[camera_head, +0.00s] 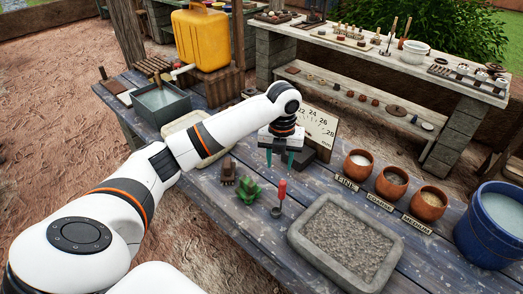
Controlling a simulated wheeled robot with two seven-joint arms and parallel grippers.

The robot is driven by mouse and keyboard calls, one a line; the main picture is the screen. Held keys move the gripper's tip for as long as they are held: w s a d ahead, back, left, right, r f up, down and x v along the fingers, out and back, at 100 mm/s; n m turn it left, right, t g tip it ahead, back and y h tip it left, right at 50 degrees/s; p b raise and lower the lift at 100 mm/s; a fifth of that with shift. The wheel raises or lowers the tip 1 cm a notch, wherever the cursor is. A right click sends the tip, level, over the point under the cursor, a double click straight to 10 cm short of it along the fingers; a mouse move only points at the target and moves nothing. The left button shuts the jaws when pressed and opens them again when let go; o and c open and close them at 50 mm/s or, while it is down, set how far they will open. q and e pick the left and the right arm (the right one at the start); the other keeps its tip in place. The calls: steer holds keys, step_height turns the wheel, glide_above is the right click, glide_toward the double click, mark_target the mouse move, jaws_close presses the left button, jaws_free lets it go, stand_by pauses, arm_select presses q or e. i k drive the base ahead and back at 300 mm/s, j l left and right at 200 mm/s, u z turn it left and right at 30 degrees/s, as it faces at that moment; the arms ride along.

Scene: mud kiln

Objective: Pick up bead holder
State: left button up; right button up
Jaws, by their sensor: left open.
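My left gripper (280,158) hangs above the blue wooden table with its two teal fingertips pointing down and apart, nothing between them. I cannot tell for sure which item is the bead holder. Below and left of the gripper stands a small brown block-like piece (229,168). Beside it is a green, spiky piece (249,190). A red-handled tool (281,197) stands upright just below the gripper in the picture. A dark grey block (303,160) is partly hidden behind the gripper. My right gripper is not in view.
A grey stone tray of gravel (345,240) lies at the front. Several orange pots (391,181) with labels and a blue bucket (490,225) stand to the right. A pale tray (197,135) is partly behind my arm. A metal basin (161,104) and yellow jug (201,40) stand farther back.

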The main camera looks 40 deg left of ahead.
mark_target(247, 191)
steer(key=u, duration=1.3)
